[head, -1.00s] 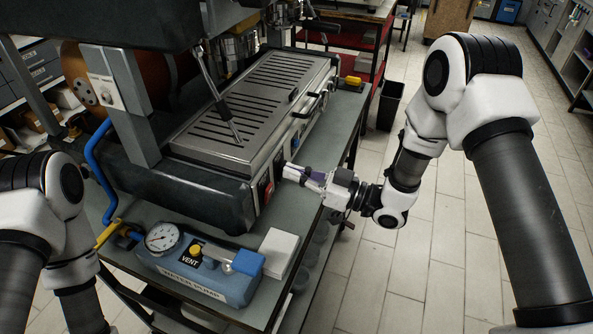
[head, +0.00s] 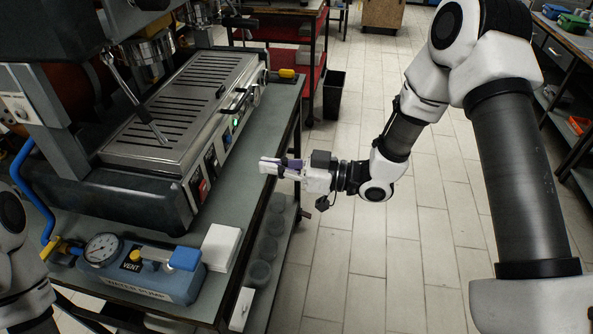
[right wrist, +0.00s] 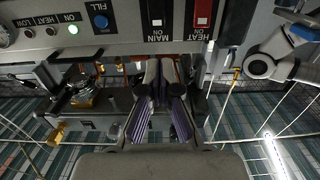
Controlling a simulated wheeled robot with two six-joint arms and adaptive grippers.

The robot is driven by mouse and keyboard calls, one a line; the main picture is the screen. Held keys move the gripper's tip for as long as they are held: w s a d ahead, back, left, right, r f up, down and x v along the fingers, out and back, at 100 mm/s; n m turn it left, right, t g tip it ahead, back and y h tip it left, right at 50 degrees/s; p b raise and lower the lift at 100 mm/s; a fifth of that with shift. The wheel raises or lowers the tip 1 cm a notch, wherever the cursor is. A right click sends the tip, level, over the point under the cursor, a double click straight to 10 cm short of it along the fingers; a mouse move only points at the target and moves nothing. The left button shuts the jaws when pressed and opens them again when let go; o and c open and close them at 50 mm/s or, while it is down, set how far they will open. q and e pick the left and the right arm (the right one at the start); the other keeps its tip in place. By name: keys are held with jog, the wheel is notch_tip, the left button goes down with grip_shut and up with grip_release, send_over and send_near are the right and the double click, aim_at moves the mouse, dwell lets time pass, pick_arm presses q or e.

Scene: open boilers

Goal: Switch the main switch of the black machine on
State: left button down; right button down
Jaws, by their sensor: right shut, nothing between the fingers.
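The black machine (head: 120,195) stands on a grey bench at the left of the head view. Its main switch (head: 211,160) is a black rocker on the front panel, beside a red heat switch (head: 202,188). In the right wrist view the main switch (right wrist: 157,14) shows close at the top, with the red heat switch (right wrist: 204,14) to its right. A panel lamp (head: 228,138) glows green. My right gripper (head: 264,164) is shut and empty, apart from the panel; its fingers (right wrist: 160,80) lie below the switches in the wrist view. My left gripper is out of view.
A yellow object (head: 288,73) lies at the far end. A black bin (head: 333,95) stands on the floor. The tiled floor at right is clear.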

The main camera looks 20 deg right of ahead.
jog(key=v, duration=0.4)
jog(key=s+a+f+m+g+h, duration=0.2)
jog(key=s+f+h, duration=0.15)
jog(key=f, duration=0.65)
jog(key=s+a+f+m+g+h, duration=0.25)
jog(key=s+f, duration=0.25)
jog(key=f, duration=0.5)
jog(key=s+d+f+m+g+h, duration=0.1)
jog(key=s+d+f+m+h, duration=0.1)
jog(key=s+f, duration=0.3)
jog(key=s+d+f+m+g+h, duration=0.2)
jog(key=s+f+h, duration=0.1)
jog(key=s+f, duration=0.25)
jog(key=s+d+f+m+g+h, duration=0.1)
jog(key=s+d+m+g+h, duration=0.1)
jog(key=s+d, duration=0.4)
jog(key=shift+s+d+f+m+h, duration=0.3)
jog(key=shift+s+m+h, duration=0.3)
jog(key=shift+h, duration=0.4)
jog(key=shift+g, duration=0.25)
